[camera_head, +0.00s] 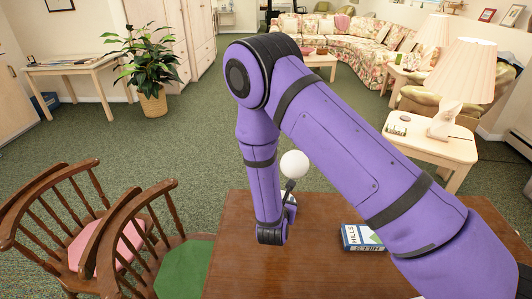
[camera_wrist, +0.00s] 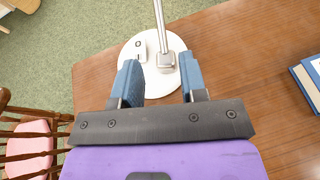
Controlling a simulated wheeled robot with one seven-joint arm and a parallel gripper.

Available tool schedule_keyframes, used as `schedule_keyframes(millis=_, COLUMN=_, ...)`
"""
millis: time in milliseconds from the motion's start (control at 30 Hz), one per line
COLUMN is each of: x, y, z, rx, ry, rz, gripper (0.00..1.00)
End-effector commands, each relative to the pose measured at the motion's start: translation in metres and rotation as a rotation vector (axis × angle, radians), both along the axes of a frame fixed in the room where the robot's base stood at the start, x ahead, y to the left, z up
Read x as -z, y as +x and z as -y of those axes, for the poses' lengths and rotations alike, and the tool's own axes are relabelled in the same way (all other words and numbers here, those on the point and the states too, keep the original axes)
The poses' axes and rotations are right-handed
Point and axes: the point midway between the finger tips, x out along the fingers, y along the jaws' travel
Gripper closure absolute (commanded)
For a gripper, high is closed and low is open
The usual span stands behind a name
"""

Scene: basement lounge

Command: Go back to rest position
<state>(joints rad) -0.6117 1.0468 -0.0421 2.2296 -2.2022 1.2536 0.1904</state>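My gripper (camera_wrist: 158,78) is over the wooden table. In the wrist view its two blue fingers stand apart with nothing held between them. A round white base (camera_wrist: 147,78) with a metal stem (camera_wrist: 160,25) lies just beyond and partly between the fingertips; I cannot tell whether they touch it. In the head view my purple arm reaches over the table (camera_head: 240,265) and its end hangs downward, with the fingers hidden. A white ball (camera_head: 294,163) on a dark stem (camera_head: 289,187) shows beside the arm. Its base is mostly hidden behind the arm.
A blue book (camera_head: 361,238) lies on the table right of my gripper, partly behind my arm. Wooden chairs with a pink (camera_head: 120,246) and a green seat (camera_head: 184,270) stand at left. A side table (camera_head: 432,145) with a lamp stands at right. Green carpet is open beyond.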

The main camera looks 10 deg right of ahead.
Motion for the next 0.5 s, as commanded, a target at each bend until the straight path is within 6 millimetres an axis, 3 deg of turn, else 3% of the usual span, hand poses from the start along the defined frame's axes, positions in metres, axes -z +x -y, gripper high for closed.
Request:
schedule_keyframes(millis=167, x=-0.016, y=0.005, z=0.007, rx=0.045, ry=0.012, rz=0.02, gripper=0.61)
schedule_keyframes(millis=267, x=-0.044, y=0.01, z=0.021, rx=0.132, ry=0.037, rz=0.053, gripper=0.61)
schedule_keyframes(millis=500, x=-0.132, y=0.011, z=0.072, rx=0.435, ry=0.144, rz=0.153, gripper=0.61)
